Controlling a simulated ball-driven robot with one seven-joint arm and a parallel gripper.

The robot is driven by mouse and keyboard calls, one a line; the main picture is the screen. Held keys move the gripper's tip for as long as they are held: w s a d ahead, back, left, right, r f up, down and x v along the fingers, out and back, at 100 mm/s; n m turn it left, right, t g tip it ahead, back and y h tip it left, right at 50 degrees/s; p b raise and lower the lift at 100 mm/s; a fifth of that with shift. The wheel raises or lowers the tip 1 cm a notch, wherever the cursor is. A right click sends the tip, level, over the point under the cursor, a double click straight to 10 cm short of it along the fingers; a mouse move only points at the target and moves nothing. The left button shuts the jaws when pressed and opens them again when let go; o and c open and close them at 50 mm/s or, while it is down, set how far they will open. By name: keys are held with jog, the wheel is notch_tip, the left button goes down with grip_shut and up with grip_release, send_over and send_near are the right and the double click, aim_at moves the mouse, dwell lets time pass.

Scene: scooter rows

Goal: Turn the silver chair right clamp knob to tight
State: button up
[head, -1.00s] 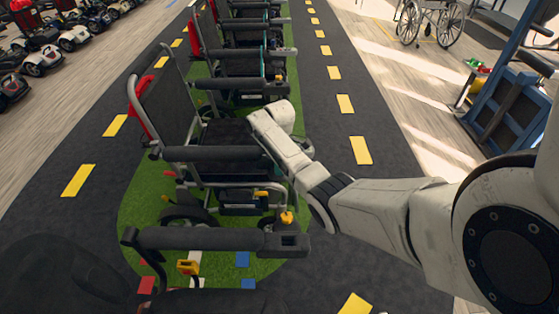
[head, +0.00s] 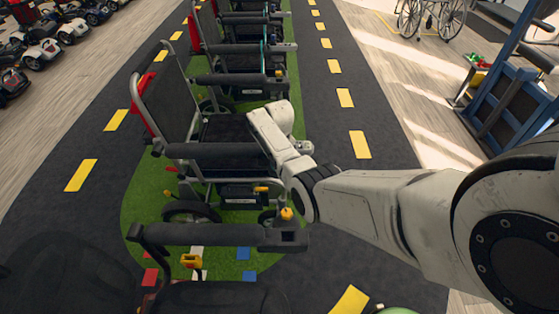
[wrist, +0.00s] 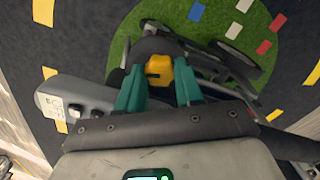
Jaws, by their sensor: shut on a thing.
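The silver chair (head: 188,160), with a silver frame, black seat and red trim, stands left of my arm in the head view. In the wrist view, a yellow clamp knob (wrist: 159,66) sits between the teal fingers of my gripper (wrist: 159,88). In the head view my arm hides the fingers and this knob. Its exact turn position cannot be told.
A nearer chair's armrest (head: 215,234) carries another yellow knob (head: 287,213). More chairs (head: 240,85) line up behind. A blue-framed stand (head: 515,100) is at right. Dark floor with yellow dashes (head: 360,145) is clear on the right.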

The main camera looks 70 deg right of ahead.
jog(key=shift+m, duration=1.5)
jog(key=shift+r, duration=0.1)
jog(key=o, duration=0.8)
notch_tip(320, 180, up, 11)
jog(key=shift+f+p, duration=0.15)
jog(key=shift+p, duration=0.7)
